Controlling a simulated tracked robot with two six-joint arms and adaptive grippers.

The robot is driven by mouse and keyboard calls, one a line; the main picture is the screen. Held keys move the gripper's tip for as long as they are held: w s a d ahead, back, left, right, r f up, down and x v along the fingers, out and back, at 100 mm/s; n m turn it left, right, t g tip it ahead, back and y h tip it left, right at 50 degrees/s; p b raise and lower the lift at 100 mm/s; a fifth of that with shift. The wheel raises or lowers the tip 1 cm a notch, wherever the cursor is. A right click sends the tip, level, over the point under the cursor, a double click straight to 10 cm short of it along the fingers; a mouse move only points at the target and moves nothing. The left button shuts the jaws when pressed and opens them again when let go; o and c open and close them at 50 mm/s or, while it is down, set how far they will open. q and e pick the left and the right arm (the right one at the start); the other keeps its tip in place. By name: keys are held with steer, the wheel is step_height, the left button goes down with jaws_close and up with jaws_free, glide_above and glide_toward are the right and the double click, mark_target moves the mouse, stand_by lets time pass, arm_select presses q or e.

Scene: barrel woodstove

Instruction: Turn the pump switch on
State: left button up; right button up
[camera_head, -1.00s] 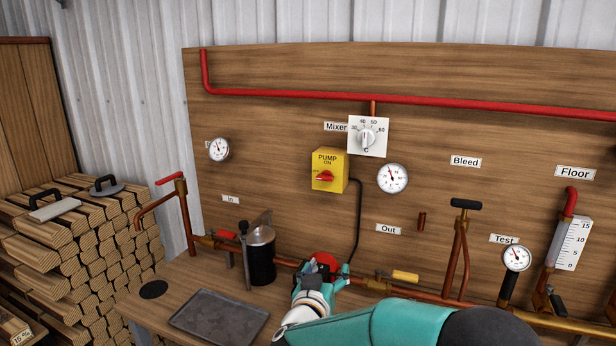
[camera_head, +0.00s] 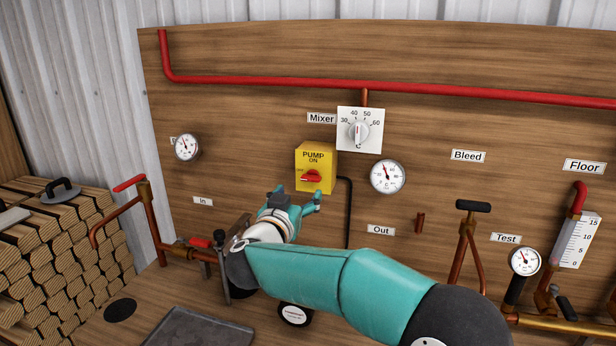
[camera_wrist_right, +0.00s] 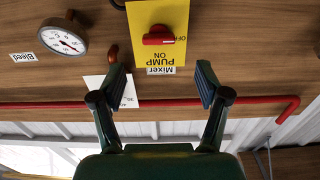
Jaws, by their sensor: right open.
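The yellow pump box (camera_head: 325,160) with its red rotary switch (camera_head: 312,176) is mounted on the wooden panel, below the mixer dial. The switch knob lies roughly crosswise, toward the OFF side. In the right wrist view the red knob (camera_wrist_right: 158,36) on the yellow plate (camera_wrist_right: 163,56) shows upside down, ahead of the fingers. My right gripper (camera_head: 296,204) is just below the pump box in the head view. In the wrist view it (camera_wrist_right: 160,78) is open and empty, its fingers apart on either side of the box's line, not touching the knob. My left gripper is not in view.
The mixer dial (camera_head: 359,130) is above right of the box, and a round gauge (camera_head: 388,176) is to its right. A black cable (camera_head: 349,215) runs down beside the box. A red pipe (camera_head: 400,91) crosses above. A dark tray (camera_head: 203,330) lies on the bench.

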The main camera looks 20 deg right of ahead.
mark_target(309, 179)
steer(key=p+x, duration=0.1)
steer(key=x, duration=0.7)
steer(key=shift+w+d+p, duration=0.2)
steer(key=shift+p, duration=0.15)
